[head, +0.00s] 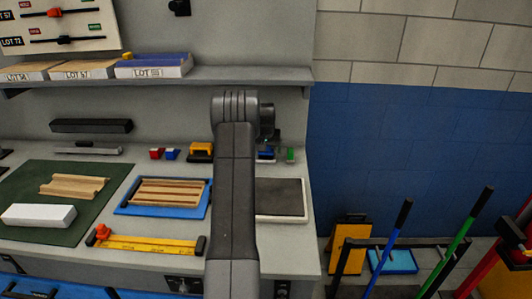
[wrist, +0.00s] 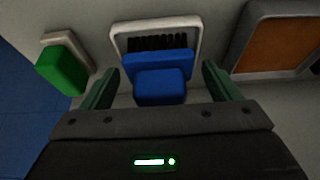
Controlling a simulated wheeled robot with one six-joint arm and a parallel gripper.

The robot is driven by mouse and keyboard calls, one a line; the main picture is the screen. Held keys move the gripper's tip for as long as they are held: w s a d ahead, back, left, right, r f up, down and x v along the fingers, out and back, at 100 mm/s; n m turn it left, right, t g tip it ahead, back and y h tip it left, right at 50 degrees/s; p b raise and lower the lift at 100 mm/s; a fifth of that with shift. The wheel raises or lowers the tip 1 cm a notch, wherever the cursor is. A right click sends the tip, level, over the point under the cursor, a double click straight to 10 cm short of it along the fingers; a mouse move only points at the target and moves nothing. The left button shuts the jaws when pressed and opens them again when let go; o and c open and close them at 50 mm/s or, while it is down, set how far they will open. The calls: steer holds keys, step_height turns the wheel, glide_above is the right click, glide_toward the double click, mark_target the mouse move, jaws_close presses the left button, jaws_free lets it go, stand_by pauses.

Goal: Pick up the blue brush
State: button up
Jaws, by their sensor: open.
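The blue brush (wrist: 160,84) has a blocky blue handle and a row of dark bristles. In the wrist view it sits in a white-rimmed holder (wrist: 118,35), bristles toward the top of the picture. My gripper (wrist: 160,70) is open, with one dark green finger on each side of the brush handle and a gap on both sides. In the head view a small blue part of the brush (head: 266,154) shows just right of my arm, at the back of the bench. My gripper is mostly hidden there behind my arm.
A green block (wrist: 62,68) on a pale base stands left of the brush in the wrist view. A framed orange-brown pad (wrist: 283,43) lies to the right. In the head view, a dark-topped pad (head: 280,198) lies in front, and a shelf (head: 225,75) runs above.

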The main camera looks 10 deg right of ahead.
steer(key=c, duration=1.1)
steer(key=shift+r, duration=0.1)
